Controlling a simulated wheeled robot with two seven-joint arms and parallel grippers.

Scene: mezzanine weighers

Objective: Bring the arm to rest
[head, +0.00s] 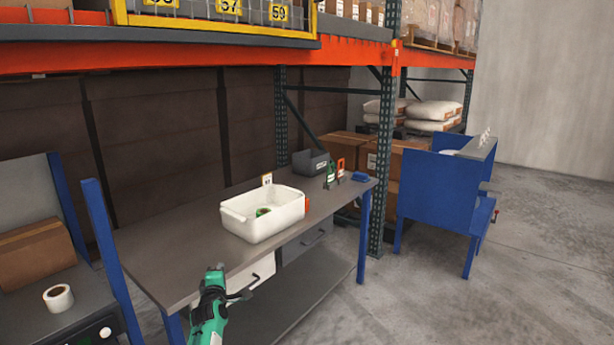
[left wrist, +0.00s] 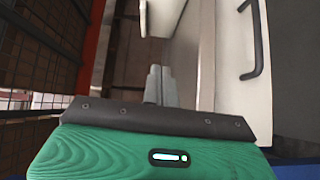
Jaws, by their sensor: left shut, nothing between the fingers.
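My left arm, green with dark parts, rises from the bottom of the head view in front of the workbench (head: 165,254). Its gripper (head: 240,296) is at the bench's front, near the white drawer. In the left wrist view the two grey fingers (left wrist: 160,86) are together, with nothing between them. A white drawer front (left wrist: 236,60) with a dark handle shows to their right. My right gripper is in neither view.
A white bin (head: 265,227) with a green item inside stands on the bench. A grey bin (head: 310,162) and small green and orange items are behind it. A blue station (head: 440,190) stands right. A tape roll (head: 58,298) lies left. Floor at right is clear.

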